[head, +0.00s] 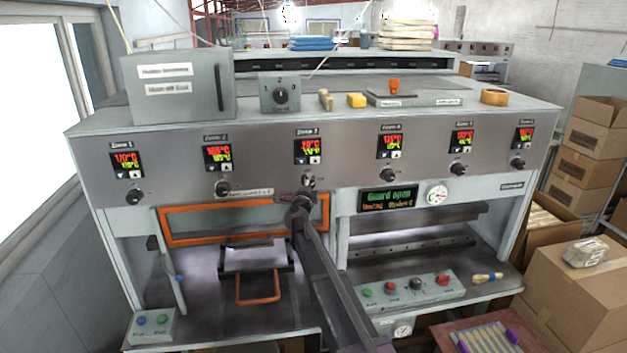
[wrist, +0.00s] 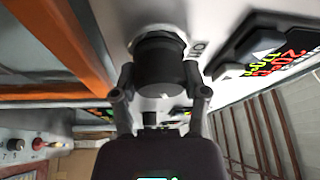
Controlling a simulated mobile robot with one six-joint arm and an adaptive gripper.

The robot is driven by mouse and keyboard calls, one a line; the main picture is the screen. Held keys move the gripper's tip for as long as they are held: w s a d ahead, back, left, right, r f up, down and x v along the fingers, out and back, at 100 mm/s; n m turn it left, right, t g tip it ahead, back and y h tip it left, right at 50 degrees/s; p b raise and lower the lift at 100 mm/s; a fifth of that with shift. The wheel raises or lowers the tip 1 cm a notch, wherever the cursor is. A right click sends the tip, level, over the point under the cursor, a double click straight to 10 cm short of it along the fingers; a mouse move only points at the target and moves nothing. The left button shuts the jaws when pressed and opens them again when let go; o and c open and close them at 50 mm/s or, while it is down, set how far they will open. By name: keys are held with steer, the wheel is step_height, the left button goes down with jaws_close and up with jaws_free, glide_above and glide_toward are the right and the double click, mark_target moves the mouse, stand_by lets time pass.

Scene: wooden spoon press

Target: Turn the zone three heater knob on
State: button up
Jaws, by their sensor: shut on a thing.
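The zone three heater knob (head: 308,181) is on the grey front panel, under the Zone 3 display (head: 309,151); my gripper partly covers it in the head view. In the wrist view the dark round knob (wrist: 160,62) sits between my two fingers, in front of the white panel. My gripper (wrist: 158,80) is shut on the knob, one finger on each side. In the head view my gripper (head: 299,198) reaches up to the panel from below. An "ON" label (wrist: 197,48) shows beside the knob. The knob's pointer cannot be made out.
Similar heater knobs sit left (head: 222,188) and right (head: 387,175) of it. An orange-framed guard (head: 172,240) is below left of my gripper. A green text display (head: 389,199) and a round gauge (head: 437,193) are to the right. Cardboard boxes (head: 580,290) stand at far right.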

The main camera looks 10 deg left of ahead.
steer(key=shift+w+a+r+m+g+p, duration=0.1)
steer(key=shift+m+g+p, duration=0.15)
steer(key=shift+m+p, duration=0.4)
steer(key=shift+w+a+m+g+p, duration=0.1)
steer(key=shift+m+g+p, duration=0.15)
steer(key=shift+m, duration=0.7)
steer(key=o, duration=1.1)
steer(key=shift+o, duration=0.2)
steer(key=shift+d, duration=0.1)
steer(key=shift+s, duration=0.15)
steer(key=shift+s, duration=0.1)
